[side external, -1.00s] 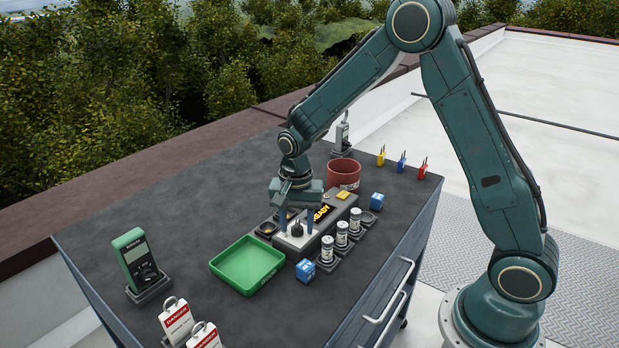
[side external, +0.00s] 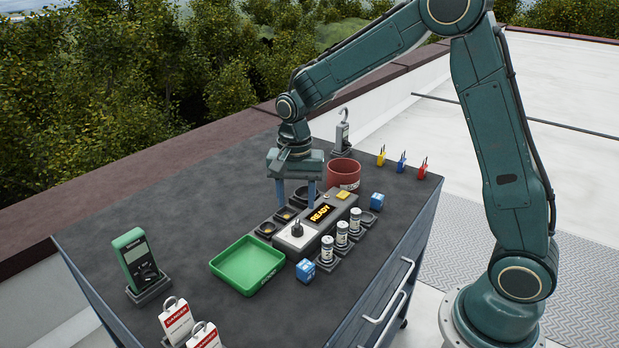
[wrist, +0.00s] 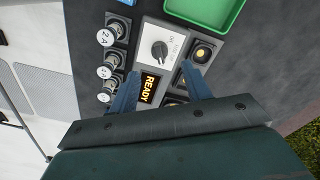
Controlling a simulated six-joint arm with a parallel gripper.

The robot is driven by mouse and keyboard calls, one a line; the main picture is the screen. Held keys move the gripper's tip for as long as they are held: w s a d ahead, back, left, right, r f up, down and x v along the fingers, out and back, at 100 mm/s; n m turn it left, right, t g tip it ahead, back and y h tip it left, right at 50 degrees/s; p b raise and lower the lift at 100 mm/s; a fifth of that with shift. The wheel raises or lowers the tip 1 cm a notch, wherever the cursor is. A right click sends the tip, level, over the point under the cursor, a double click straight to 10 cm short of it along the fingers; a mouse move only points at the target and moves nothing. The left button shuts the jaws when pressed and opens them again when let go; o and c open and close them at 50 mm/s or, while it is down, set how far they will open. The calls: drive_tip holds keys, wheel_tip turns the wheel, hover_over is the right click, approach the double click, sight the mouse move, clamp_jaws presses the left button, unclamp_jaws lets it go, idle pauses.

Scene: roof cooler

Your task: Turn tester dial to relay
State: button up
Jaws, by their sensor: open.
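The tester (side external: 283,241) is a grey box on the bench with a lit display (side external: 320,213) reading READY. Its black dial (side external: 296,229) stands on a pale panel at the near end. In the wrist view the dial (wrist: 160,50) shows clear and untouched, with small labels beside it too blurred to read fully; one looks like OFF. My gripper (side external: 295,206) is open and empty, raised above the tester and back from the dial, toward the display end. In the wrist view its two blue fingers (wrist: 160,82) straddle the display area, apart from the dial.
Several white cylinders (side external: 341,233) stand in holders along the tester's right side. Dark sockets (side external: 267,228) line its left. A green tray (side external: 224,262), red bin (side external: 343,172), blue blocks (side external: 306,270) and a green meter (side external: 133,257) stand around.

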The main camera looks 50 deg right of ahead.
sight(297, 224)
wheel_tip(297, 224, up, 7)
drive_tip(key=shift+f, duration=0.15)
idle(0.4)
drive_tip(key=shift+s, duration=0.1)
drive_tip(key=s+r+n+t, duration=0.3)
drive_tip(key=s+r+n, duration=0.4)
drive_tip(key=s, duration=0.5)
drive_tip(key=s+a+n+t, duration=0.1)
drive_tip(key=s+n, duration=0.3)
drive_tip(key=s, duration=0.8)
drive_tip(key=shift+s+r+n+t, duration=0.25)
drive_tip(key=shift+s+n+t, duration=0.15)
drive_tip(key=shift+t, duration=0.4)
